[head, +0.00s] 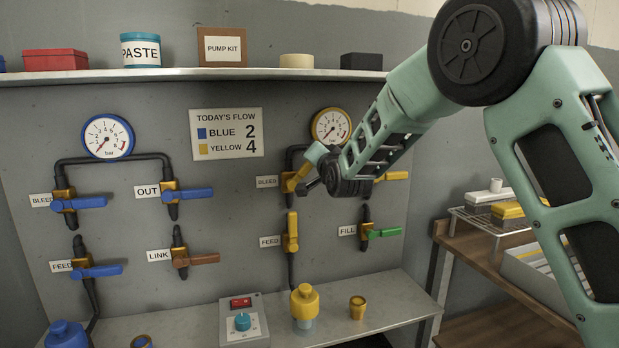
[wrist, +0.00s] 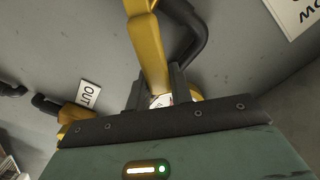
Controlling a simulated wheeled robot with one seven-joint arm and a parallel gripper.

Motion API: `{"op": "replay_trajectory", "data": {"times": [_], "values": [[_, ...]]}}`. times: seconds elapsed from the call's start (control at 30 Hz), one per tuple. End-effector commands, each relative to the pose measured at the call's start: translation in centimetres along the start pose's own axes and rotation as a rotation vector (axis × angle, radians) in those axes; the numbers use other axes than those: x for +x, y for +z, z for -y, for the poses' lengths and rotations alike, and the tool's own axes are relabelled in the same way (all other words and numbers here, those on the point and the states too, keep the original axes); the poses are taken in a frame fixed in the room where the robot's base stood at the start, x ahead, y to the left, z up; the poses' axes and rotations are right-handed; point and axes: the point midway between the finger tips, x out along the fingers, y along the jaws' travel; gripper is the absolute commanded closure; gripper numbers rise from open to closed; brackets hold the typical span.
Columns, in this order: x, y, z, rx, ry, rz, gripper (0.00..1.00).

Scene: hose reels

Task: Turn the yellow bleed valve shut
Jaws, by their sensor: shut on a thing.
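The yellow bleed valve (head: 290,184) is on the left yellow pipe, beside its BLEED label (head: 267,181) and below the yellow-rimmed gauge (head: 332,126). Its yellow handle looks tilted up to the right, neither straight along the pipe nor straight across it. My gripper (head: 309,186) is at this handle, and my wrist covers part of it. In the wrist view the yellow handle (wrist: 151,50) runs down between the two dark fingers of my gripper (wrist: 158,88), which are shut on it.
The yellow OUT valve's handle (head: 392,176) points right, just behind my wrist. The yellow feed handle (head: 292,232) stands upright below. A green fill handle (head: 384,233) is lower right. A shelf (head: 180,75) runs above. Blue valves are at left, with free wall between.

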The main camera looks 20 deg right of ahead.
Motion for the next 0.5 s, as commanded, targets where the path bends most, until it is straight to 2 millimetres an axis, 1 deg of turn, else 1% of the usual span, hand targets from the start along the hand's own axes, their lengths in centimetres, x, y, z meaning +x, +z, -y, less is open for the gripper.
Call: {"op": "replay_trajectory", "data": {"times": [0.03, 0.23, 0.5], "values": [[0.0, 0.6, -1.4, 0.048, 0.002, -0.004, 1.00], [0.0, 0.9, -3.2, 0.238, 0.002, -0.004, 1.00], [0.0, 1.8, -5.4, 0.487, 0.002, -0.001, 1.00]]}}
